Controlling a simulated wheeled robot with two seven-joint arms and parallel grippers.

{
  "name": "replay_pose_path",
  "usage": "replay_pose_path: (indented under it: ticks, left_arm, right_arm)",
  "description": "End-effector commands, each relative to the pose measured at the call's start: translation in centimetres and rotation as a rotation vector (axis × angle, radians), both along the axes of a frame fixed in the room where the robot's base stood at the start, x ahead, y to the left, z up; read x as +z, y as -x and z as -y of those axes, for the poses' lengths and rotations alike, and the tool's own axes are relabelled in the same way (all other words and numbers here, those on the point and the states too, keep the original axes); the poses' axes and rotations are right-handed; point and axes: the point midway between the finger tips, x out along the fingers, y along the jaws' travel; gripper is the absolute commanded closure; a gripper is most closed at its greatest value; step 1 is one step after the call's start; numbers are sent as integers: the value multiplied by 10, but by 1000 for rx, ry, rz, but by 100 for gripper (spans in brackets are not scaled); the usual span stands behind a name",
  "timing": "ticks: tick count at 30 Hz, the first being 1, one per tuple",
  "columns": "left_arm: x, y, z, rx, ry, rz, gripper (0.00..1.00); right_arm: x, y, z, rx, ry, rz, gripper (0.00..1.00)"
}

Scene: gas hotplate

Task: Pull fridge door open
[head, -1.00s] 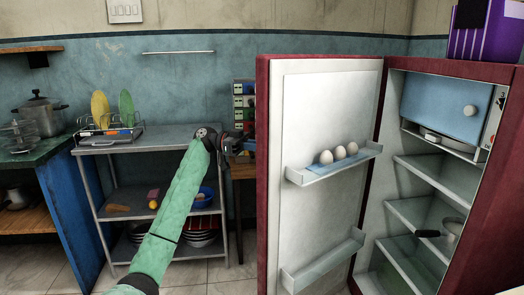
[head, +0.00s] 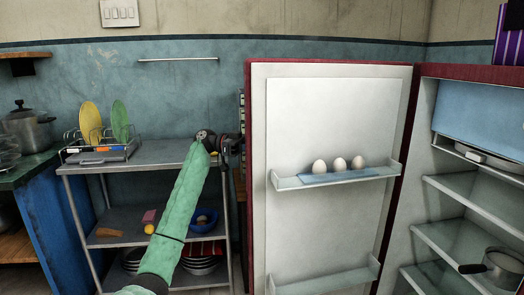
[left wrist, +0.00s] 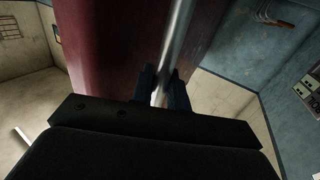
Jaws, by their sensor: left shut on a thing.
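The red fridge's door (head: 335,125) stands wide open, its white inner side facing me, with eggs (head: 340,164) on a door shelf. The fridge interior (head: 465,190) shows at the right. My left gripper (head: 236,146) is at the door's left edge, its fingers partly hidden behind the door. In the left wrist view the gripper (left wrist: 162,88) is shut on a long metal handle (left wrist: 178,45) that runs along the dark red outer face of the door (left wrist: 110,45). My right gripper is not in view.
A metal rack (head: 150,153) with a dish drainer, plates and bowls stands left of the door. A blue-sided counter (head: 62,215) with a pot is at the far left. A saucepan (head: 500,268) sits on a fridge shelf.

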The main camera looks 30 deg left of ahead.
Motion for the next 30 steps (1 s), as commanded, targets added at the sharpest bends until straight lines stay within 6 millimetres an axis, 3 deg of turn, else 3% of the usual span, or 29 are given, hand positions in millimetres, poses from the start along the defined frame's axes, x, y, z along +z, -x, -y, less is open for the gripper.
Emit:
replay_pose_path:
  ticks: [17, 18, 21, 30]
  left_arm:
    - [-2, -1, -5, 5, -1, -3, 100]
    - [-2, -1, -5, 5, -1, -3, 82]
    - [-2, -1, -5, 5, -2, -2, 65]
    - [-1, 0, -7, 5, -1, -2, 65]
  right_arm:
    - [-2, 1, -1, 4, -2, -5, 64]
    - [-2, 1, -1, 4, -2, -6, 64]
    - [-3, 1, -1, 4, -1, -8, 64]
    - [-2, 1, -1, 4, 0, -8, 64]
